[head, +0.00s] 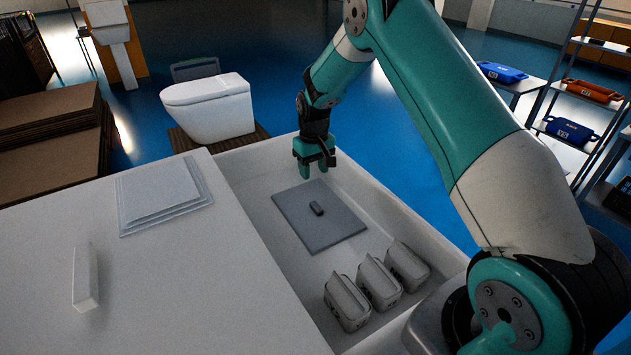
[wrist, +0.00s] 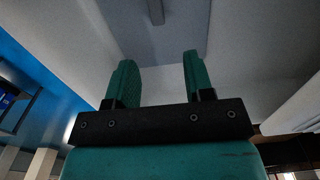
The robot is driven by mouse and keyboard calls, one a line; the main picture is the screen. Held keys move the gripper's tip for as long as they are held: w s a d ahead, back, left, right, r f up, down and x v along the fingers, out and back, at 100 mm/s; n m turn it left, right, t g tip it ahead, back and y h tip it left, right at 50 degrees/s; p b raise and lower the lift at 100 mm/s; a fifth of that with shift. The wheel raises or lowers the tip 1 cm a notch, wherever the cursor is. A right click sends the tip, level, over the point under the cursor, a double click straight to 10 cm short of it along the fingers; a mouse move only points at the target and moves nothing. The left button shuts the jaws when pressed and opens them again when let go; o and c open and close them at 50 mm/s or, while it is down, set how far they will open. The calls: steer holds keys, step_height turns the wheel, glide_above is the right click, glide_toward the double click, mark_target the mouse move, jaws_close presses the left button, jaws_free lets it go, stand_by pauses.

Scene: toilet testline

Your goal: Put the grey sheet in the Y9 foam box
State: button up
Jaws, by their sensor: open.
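A flat grey sheet (head: 300,222) with a small dark raised grip (head: 317,208) lies on the floor of a white open box (head: 375,200). I cannot read a Y9 mark on this box. My gripper (head: 316,175) is open and empty, pointing down above the far end of the sheet, apart from it. In the wrist view the two green fingers of my gripper (wrist: 155,80) stand apart, with the sheet (wrist: 180,38) and its grip (wrist: 155,12) beyond them.
Three white lidded containers (head: 378,283) stand at the box's near end. A white surface (head: 190,290) on the left bears stacked pale sheets (head: 160,193) and a white block (head: 85,277). A toilet (head: 208,107) stands behind. Shelves with coloured cases (head: 594,90) stand right.

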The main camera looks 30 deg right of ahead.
steer(key=s+a+r+n+y, duration=0.1)
steer(key=s+a+r+n, duration=0.1)
steer(key=s+a+r, duration=0.5)
steer(key=s+a+r+n+y, duration=0.1)
steer(key=s+a+r, duration=0.35)
steer(key=r, duration=0.35)
steer(key=s+a+r+n, duration=0.1)
steer(key=s+a+r, duration=0.1)
steer(key=s, duration=0.6)
steer(key=s+a+r+n+y, duration=0.1)
steer(key=s+a+r, duration=0.2)
steer(key=s, duration=0.5)
steer(key=s+a+r+n+y, duration=0.1)
steer(key=s+a+r+n, duration=0.1)
steer(key=s, duration=0.5)
steer(key=shift+s+a+r, duration=0.4)
steer(key=shift+a+r, duration=0.05)
steer(key=shift+a, duration=0.5)
